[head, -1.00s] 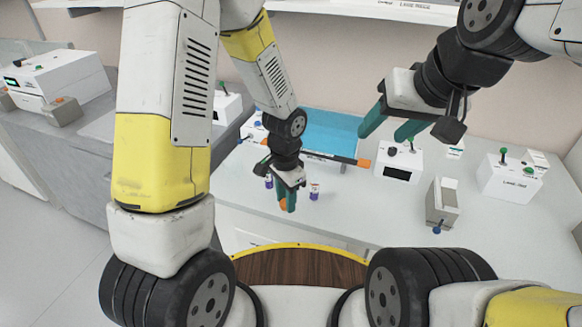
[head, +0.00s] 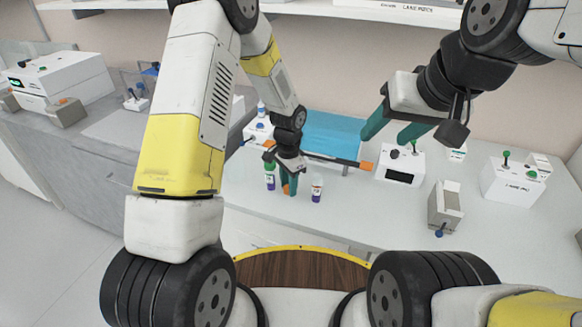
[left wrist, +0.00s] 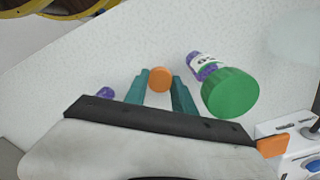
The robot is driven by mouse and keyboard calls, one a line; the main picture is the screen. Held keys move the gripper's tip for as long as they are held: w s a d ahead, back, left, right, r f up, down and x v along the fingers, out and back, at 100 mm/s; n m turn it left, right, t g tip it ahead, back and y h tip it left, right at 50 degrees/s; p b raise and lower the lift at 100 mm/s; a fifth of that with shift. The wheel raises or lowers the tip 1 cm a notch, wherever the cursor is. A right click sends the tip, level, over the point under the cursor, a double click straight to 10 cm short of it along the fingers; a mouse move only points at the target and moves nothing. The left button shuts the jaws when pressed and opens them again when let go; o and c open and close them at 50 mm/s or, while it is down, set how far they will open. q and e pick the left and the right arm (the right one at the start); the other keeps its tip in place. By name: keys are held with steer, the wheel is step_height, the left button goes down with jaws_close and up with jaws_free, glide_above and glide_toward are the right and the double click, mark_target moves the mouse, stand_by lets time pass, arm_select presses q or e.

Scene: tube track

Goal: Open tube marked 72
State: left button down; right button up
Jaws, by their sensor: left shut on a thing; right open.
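My left gripper (head: 288,189) is shut on a round orange cap (left wrist: 160,79), low over the white bench. No tube body shows below this cap. A tube with a green cap (head: 270,170) stands upright to the left of the gripper; it also shows in the left wrist view (left wrist: 230,92). A tube with a white label and purple base (head: 317,190) stands to its right; its top shows no clear cap. A purple part (left wrist: 105,92) shows behind the gripper body in the left wrist view. My right gripper (head: 388,130) is open, empty and raised.
A blue tray (head: 333,132) lies behind the left gripper, with a dark bar with orange ends (head: 335,160) along its front. White boxes with knobs (head: 400,168) and a grey box (head: 444,207) stand to the right. The bench front is clear.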

arm_select(q)
steer(key=c, duration=1)
jaws_free()
steer(key=shift+f, duration=0.1)
steer(key=shift+c, duration=0.2)
steer(key=s+a+r+n+t+h, duration=0.1)
steer(key=s+a+r+n, duration=0.2)
steer(key=r, duration=1)
steer(key=s+a+r+n+t, duration=0.1)
steer(key=s+a+r+t, duration=0.2)
steer(key=r, duration=1.1)
steer(key=s+a+r+n+t, duration=0.1)
steer(key=s+a+r+n, duration=0.1)
steer(key=s, duration=0.6)
steer(key=s+a+r+n+t+h, duration=0.1)
steer(key=s+r+n, duration=0.3)
steer(key=s, duration=0.4)
steer(key=shift+a+r, duration=0.5)
steer(key=shift+r, duration=0.15)
